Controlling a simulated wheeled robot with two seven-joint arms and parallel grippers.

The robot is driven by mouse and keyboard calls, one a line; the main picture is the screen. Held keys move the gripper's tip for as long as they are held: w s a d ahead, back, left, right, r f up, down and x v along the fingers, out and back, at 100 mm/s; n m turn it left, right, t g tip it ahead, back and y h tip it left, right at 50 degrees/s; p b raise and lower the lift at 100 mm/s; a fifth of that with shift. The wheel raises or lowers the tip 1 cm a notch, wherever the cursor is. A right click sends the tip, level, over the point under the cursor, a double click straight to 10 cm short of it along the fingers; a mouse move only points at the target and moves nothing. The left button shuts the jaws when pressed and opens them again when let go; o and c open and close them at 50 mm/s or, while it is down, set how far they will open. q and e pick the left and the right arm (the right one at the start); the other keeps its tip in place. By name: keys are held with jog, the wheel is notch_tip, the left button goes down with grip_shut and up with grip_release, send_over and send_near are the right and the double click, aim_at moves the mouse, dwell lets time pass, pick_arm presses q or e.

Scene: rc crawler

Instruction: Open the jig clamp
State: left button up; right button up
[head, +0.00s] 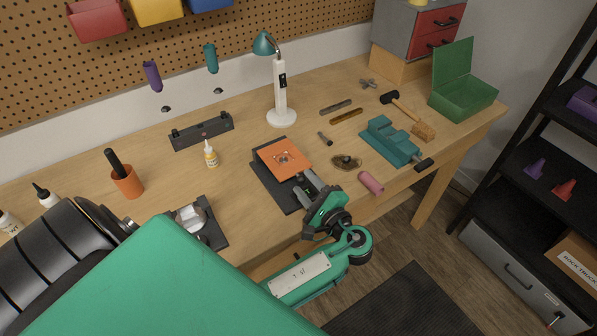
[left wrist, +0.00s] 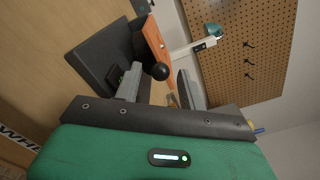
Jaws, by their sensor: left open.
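The jig has a dark base plate (head: 268,186) with an orange plate (head: 285,157) on it, near the front middle of the bench. In the left wrist view the dark plate (left wrist: 103,58) and the orange part (left wrist: 155,45) show at close range. A black ball knob (left wrist: 161,71), seemingly the clamp's handle end, shows between my fingers. My left gripper (head: 307,185) is open at the jig's right front side, its fingers either side of the knob in the wrist picture. I cannot tell whether they touch it. My right gripper is not in view.
A teal vise (head: 390,143), pink cylinder (head: 371,183) and small brown dish (head: 346,161) lie right of the jig. A white lamp (head: 281,100) stands behind it. A yellow-labelled bottle (head: 210,156) and dark stand (head: 212,230) are to the left.

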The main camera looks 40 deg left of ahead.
aim_at(299, 175)
pick_arm(q)
jog(key=x, duration=0.2)
jog(key=shift+w+a+r, duration=0.1)
jog(key=shift+a+r, duration=0.05)
jog(key=shift+a, duration=0.1)
jog(key=shift+w+a+p, duration=0.25)
jog(key=shift+a+p, duration=0.1)
jog(key=shift+a, duration=0.25)
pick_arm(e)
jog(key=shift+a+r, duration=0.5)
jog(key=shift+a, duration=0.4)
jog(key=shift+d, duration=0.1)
pick_arm(q)
jog(key=shift+c, duration=0.9)
grip_shut()
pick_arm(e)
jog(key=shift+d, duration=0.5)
